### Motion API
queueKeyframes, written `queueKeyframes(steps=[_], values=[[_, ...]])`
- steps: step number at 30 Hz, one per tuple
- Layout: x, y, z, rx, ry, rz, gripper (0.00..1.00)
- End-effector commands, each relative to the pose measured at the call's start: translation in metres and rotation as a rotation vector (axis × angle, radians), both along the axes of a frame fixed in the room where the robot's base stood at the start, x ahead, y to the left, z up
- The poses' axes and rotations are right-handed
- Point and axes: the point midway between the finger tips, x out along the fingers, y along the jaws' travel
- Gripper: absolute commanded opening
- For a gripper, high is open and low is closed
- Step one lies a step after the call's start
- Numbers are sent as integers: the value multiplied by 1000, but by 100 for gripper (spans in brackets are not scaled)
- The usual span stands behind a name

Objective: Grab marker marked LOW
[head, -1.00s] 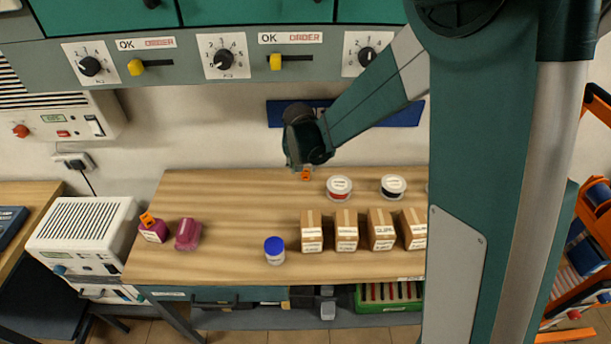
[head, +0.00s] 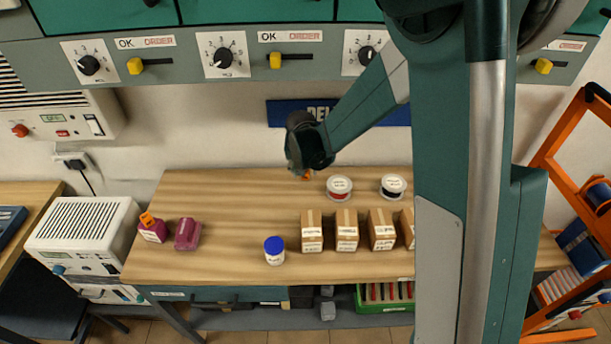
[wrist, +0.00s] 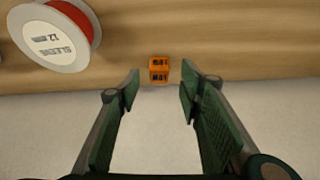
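A small orange marker block (wrist: 158,68) with dark lettering sits on the wooden bench near its back edge in the wrist view. The lettering is too small to read surely. In the head view an orange patch of it (head: 307,175) shows just below my gripper, partly hidden. My gripper (wrist: 160,84) is open and empty, with its fingers apart on either side of the line to the block. The block is beyond the fingertips and not touched. Another orange marker (head: 147,219) rests on a maroon block at the bench's left end; its text is unreadable.
A red spool (head: 339,187) stands right of the orange block, and a black spool (head: 393,186) farther right. Several cardboard boxes (head: 312,232) and a blue-capped jar (head: 274,250) stand nearer the front. The bench (head: 235,205) is clear left of my gripper. The wall is close behind.

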Motion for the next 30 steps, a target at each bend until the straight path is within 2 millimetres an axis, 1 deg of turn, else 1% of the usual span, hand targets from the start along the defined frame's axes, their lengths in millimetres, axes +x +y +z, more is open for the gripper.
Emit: queueKeyframes(steps=[3,10,29,30], values=[[5,-2,-12,0,0,-1,37],[10,-2,-25,0,0,0,37],[11,-2,-27,0,0,0,37],[11,-2,-27,0,0,0,33]])
